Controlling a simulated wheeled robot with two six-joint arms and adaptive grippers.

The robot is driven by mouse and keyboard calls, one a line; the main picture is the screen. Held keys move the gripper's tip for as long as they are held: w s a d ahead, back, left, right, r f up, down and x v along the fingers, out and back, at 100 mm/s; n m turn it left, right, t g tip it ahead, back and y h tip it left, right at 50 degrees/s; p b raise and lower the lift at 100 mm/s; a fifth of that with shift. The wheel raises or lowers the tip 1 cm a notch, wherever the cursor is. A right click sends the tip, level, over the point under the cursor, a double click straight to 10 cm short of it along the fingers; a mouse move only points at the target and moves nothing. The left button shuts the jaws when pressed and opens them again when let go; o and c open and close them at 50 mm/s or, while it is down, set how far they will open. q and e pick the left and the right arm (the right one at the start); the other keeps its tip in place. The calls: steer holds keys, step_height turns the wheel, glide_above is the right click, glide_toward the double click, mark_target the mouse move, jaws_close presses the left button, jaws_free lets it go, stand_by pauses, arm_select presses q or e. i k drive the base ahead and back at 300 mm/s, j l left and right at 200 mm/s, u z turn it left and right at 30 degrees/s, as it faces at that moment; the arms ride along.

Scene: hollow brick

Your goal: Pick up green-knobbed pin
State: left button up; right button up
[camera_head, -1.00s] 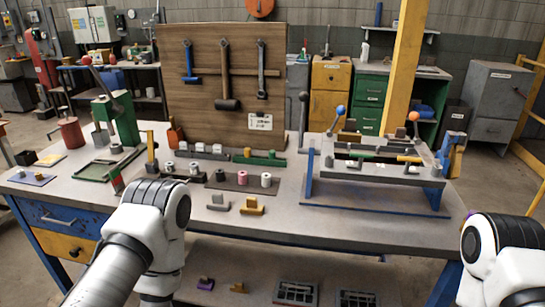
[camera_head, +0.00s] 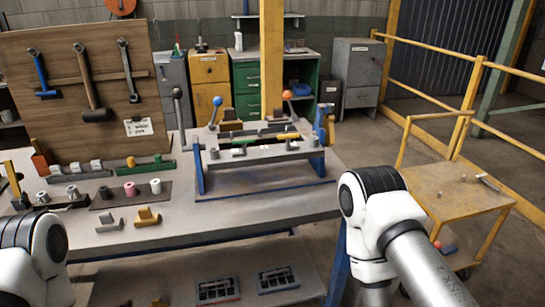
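I cannot clearly make out a green-knobbed pin. Small green pieces show on the raised grey fixture (camera_head: 262,155), among them a green bar (camera_head: 245,142) beside a yellow one (camera_head: 288,136). A green block (camera_head: 158,165) sits on a rail in front of the wooden tool board. These are too small to tell whether any is a pin with a knob. My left arm shows at the lower left and my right arm at the lower right, in front of the workbench (camera_head: 200,215). Both grippers are out of view.
Levers with a blue ball (camera_head: 217,101) and an orange ball (camera_head: 287,95) rise at the fixture. A yellow cart (camera_head: 450,195) with small metal pieces stands right. A lower shelf holds dark trays (camera_head: 217,290).

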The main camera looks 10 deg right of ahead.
mark_target(158, 157)
steer(key=i+j, duration=0.15)
steer(key=j, duration=0.2)
steer(key=i+j, duration=0.15)
steer(key=j, duration=0.2)
steer(key=i+j, duration=0.15)
steer(key=j, duration=0.2)
steer(key=i+j, duration=0.2)
steer(key=j, duration=0.15)
